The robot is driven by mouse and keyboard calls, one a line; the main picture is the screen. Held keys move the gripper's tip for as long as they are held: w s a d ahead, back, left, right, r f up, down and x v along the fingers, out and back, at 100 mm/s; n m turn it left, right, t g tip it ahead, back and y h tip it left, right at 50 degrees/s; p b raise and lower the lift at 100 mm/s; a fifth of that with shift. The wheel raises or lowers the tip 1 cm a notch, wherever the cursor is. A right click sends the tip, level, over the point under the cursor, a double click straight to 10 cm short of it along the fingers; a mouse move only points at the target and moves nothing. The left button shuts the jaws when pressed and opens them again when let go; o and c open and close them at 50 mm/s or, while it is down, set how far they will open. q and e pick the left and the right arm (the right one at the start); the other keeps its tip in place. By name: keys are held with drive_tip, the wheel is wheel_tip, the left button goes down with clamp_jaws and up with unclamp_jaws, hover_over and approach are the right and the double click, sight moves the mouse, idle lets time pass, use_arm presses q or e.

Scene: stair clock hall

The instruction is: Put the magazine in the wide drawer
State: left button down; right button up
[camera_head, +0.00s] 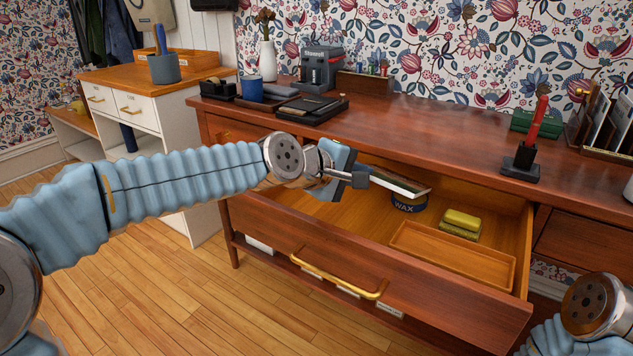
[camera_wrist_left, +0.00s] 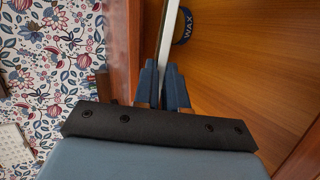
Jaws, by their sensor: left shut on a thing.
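My left gripper (camera_head: 358,178) is shut on the magazine (camera_head: 400,183), a thin flat thing with pale edges, held above the open wide drawer (camera_head: 350,222). In the left wrist view the magazine (camera_wrist_left: 167,40) shows edge-on between the fingers (camera_wrist_left: 162,85). The wide drawer is pulled out at the front of the desk. Inside it are a dark wax tin (camera_head: 408,203), just below the magazine, a yellow sponge-like block (camera_head: 461,222) and a shallow wooden tray (camera_head: 398,240). My right gripper is out of view; only part of my right arm shows at the lower right.
The desk top (camera_head: 430,125) carries a black tray (camera_head: 312,109), a grey device (camera_head: 321,68), a blue cup (camera_head: 251,87) and a red pen in a stand (camera_head: 536,125). The drawer's left part is bare. The drawer handle (camera_head: 336,277) sticks out in front.

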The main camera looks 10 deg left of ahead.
use_arm(q)
drive_tip(key=w+a+f+b, duration=0.1)
drive_tip(key=w+a, duration=0.1)
drive_tip(key=a, duration=0.5)
drive_tip(key=w+a+f+b, duration=0.2)
drive_tip(key=w+a, duration=0.1)
drive_tip(key=a, duration=0.5)
drive_tip(key=shift+w+f+b, duration=0.25)
drive_tip(key=shift+b, duration=0.05)
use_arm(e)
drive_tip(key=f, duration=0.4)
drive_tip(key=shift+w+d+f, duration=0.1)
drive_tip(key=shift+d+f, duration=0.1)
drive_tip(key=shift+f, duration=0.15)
use_arm(q)
drive_tip(key=shift+a, duration=0.1)
drive_tip(key=c, duration=1.6)
unclamp_jaws()
drive_tip(key=shift+f, duration=0.15)
drive_tip(key=shift+c, duration=0.2)
drive_tip(key=o, duration=0.5)
drive_tip(key=shift+c, duration=0.2)
